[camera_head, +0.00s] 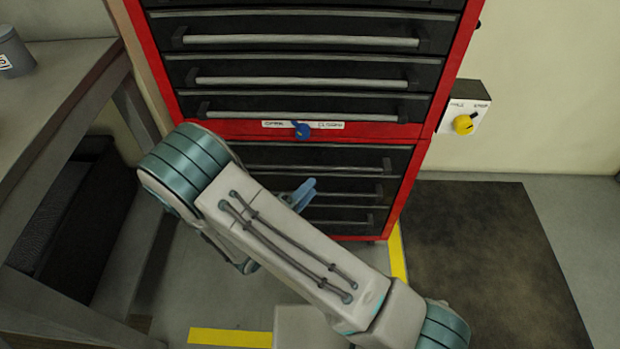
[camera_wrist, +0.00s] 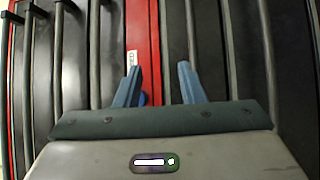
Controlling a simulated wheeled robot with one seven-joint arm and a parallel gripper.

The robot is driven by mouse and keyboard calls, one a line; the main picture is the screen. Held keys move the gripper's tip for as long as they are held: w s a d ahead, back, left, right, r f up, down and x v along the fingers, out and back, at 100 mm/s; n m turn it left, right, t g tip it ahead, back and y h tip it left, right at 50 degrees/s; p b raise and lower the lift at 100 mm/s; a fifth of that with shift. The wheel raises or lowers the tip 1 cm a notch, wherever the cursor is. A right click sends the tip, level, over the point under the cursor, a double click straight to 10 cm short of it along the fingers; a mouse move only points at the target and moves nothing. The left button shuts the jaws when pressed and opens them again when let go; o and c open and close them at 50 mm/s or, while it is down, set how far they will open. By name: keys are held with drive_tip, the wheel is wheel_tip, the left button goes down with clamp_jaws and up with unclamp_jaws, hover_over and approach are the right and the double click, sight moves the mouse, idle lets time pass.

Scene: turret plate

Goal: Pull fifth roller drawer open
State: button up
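A red tool cabinet (camera_head: 445,70) with dark drawers and long grey bar handles stands ahead. A red band (camera_head: 380,131) splits it into upper and lower drawers. All visible drawers look shut. The first drawer below the band has a bar handle (camera_wrist: 187,30), partly hidden by my arm in the head view. The cabinet's top is cut off there, so I cannot count to the fifth drawer surely. My gripper (camera_wrist: 159,80) is open and empty, its blue fingers apart. In the wrist view, one finger overlaps the red band and the other lines up with that first lower handle.
A blue knob (camera_head: 301,130) sits on the red band beside a label. A box with a yellow knob (camera_head: 463,124) is on the wall at right. A workbench (camera_head: 60,90) stands at left. A dark mat (camera_head: 480,260) lies clear on the floor at right.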

sight(310, 166)
drive_tip(key=a+f+n+t+y+b, duration=0.25)
drive_tip(key=a+f+t+y, duration=0.2)
drive_tip(key=f, duration=0.25)
drive_tip(key=shift+n+g+h, duration=0.25)
drive_tip(key=shift+g, duration=0.1)
drive_tip(key=x, duration=1.3)
drive_tip(key=shift+r+p, duration=0.15)
drive_tip(key=shift+p, duration=0.15)
clamp_jaws()
